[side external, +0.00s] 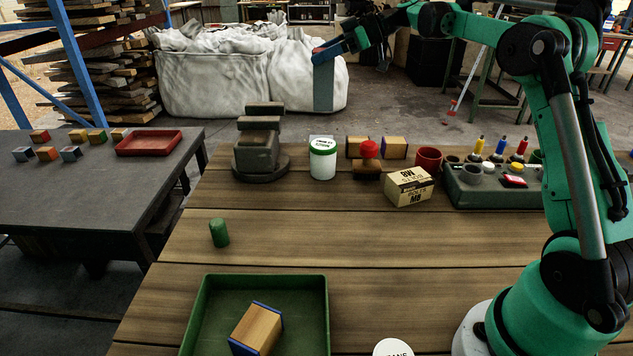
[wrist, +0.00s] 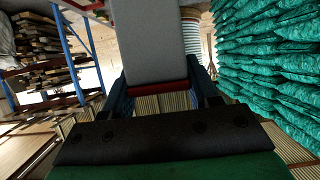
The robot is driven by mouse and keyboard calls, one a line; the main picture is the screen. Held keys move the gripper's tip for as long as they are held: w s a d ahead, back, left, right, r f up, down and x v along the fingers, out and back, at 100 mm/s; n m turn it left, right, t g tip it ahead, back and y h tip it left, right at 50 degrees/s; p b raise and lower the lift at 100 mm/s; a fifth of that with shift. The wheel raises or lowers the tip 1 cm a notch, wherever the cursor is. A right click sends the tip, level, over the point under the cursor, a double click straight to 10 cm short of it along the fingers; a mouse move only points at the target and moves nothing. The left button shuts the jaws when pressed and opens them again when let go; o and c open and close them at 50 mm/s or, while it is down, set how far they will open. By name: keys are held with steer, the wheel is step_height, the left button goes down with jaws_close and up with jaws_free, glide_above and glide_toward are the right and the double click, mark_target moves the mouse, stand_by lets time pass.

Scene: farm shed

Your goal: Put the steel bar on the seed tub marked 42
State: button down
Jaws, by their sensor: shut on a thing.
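My gripper (side external: 328,50) is raised high above the far side of the wooden table, shut on a grey bar (side external: 323,86) that hangs down from the fingers. In the wrist view my gripper (wrist: 163,95) has its fingers on either side of the grey bar (wrist: 150,42), which shows a red end near the jaws. A white tub (side external: 322,163) with a green rim stands on the table below the bar. Its lid has lettering too small to read. Another white round lid (side external: 393,347) shows at the front edge, partly cut off. I cannot read a 42 on either.
A dark stacked metal block (side external: 258,150) stands left of the tub. A red ball (side external: 369,149), wooden blocks (side external: 395,147), a bolt box (side external: 408,187) and a red cup (side external: 428,160) stand right. A green cylinder (side external: 219,232) and green tray (side external: 317,290) are nearer. The table's middle is clear.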

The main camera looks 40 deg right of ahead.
mark_target(324, 95)
step_height(324, 95, down, 8)
steer(key=shift+w+d+f, duration=0.1)
steer(key=shift+d, duration=0.05)
stand_by(0.3)
steer(key=shift+f, duration=0.15)
steer(key=shift+c, duration=1.1)
jaws_free()
